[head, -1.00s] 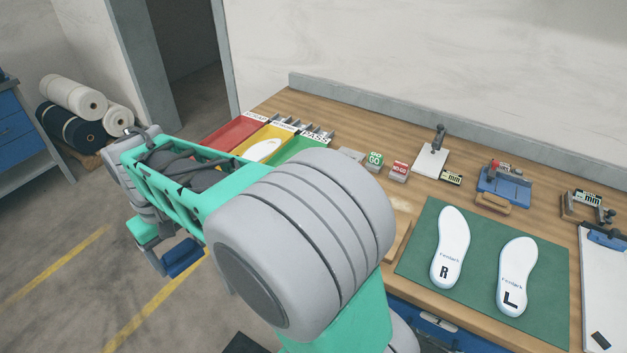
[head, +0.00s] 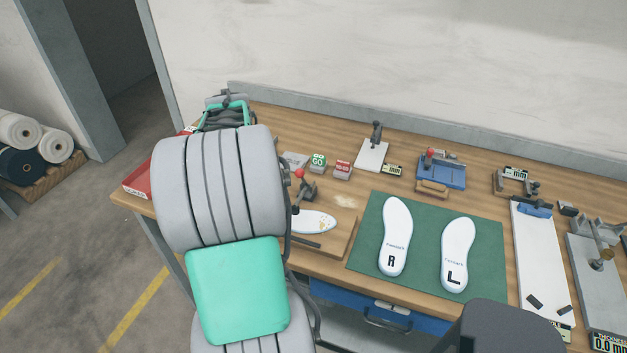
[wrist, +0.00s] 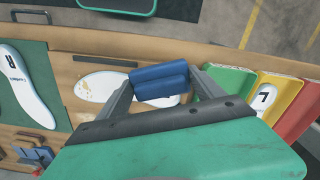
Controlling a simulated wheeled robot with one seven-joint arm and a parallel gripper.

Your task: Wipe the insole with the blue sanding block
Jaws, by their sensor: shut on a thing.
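In the wrist view my gripper (wrist: 162,90) is shut on the blue sanding block (wrist: 160,78), held between its two fingers. A white insole (wrist: 97,86) with brownish specks at one end lies beyond the block on a wooden board (wrist: 65,65); the block and fingers hide part of it. I cannot tell whether the block touches it. In the head view the insole (head: 316,221) and board (head: 332,240) show beside my arm, which hides my gripper and the block there.
Two more insoles, R (head: 395,235) and L (head: 457,252), lie on a green mat (head: 424,220). A red-knobbed clamp (head: 303,185) stands by the board. In the wrist view, green (wrist: 226,82), yellow (wrist: 281,85) and red (wrist: 309,120) trays are at the right; an insole lies in the yellow one.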

